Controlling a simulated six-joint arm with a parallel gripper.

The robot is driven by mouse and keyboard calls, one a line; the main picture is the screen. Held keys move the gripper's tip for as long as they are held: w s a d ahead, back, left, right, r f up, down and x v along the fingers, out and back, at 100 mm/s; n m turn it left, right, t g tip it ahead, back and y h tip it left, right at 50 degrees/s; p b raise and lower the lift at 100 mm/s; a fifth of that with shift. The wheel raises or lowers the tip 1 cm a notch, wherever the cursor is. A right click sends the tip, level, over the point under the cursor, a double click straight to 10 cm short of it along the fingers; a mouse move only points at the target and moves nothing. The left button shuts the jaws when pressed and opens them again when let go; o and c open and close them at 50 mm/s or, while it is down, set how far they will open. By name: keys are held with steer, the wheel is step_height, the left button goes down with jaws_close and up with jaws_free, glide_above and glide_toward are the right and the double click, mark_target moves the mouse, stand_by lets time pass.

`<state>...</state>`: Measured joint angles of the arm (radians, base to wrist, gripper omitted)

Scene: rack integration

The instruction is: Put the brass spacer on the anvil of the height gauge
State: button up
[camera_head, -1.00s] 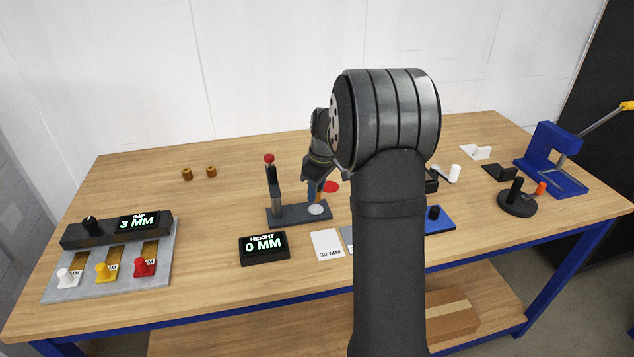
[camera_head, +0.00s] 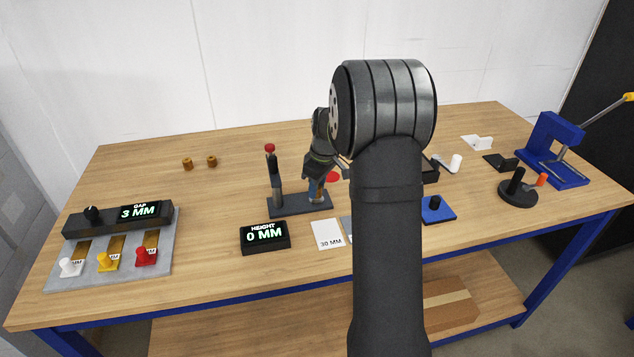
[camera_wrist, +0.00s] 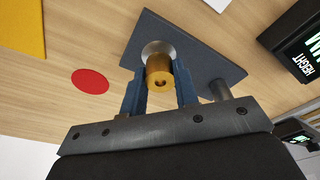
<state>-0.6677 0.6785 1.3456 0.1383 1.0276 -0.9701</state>
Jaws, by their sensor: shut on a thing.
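The brass spacer (camera_wrist: 158,69) is a short gold cylinder with a hole, held between the two blue fingers of my gripper (camera_wrist: 160,88) in the wrist view. My gripper is shut on it. The height gauge (camera_head: 285,208) is a dark base with a post and a red-topped knob. Its anvil (camera_wrist: 157,48) is a round silver disc, partly hidden behind the spacer in the wrist view. The spacer is in line with the anvil; I cannot tell whether they touch. In the head view my gripper (camera_head: 315,196) is low over the anvil end of the base.
The height display (camera_head: 264,237) reads 0 MM in front of the gauge. A 30 MM card (camera_head: 327,234) lies beside it. Two more brass pieces (camera_head: 187,163) (camera_head: 211,161) stand at the back left. A red disc (camera_wrist: 90,81) lies behind the gauge. A gap fixture (camera_head: 118,245) is at the left.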

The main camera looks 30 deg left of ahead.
steer(key=shift+f, duration=0.4)
steer(key=shift+f, duration=0.35)
steer(key=o, duration=1)
steer(key=shift+o, duration=0.2)
steer(key=shift+r, duration=0.1)
step_height(320, 180, up, 17)
steer(key=d, duration=0.2)
steer(key=shift+d, duration=0.3)
steer(key=a+f, duration=0.1)
steer(key=f, duration=1)
steer(key=a+f, duration=0.1)
steer(key=f, duration=0.5)
steer(key=shift+a+f, duration=0.1)
steer(key=shift+a, duration=0.2)
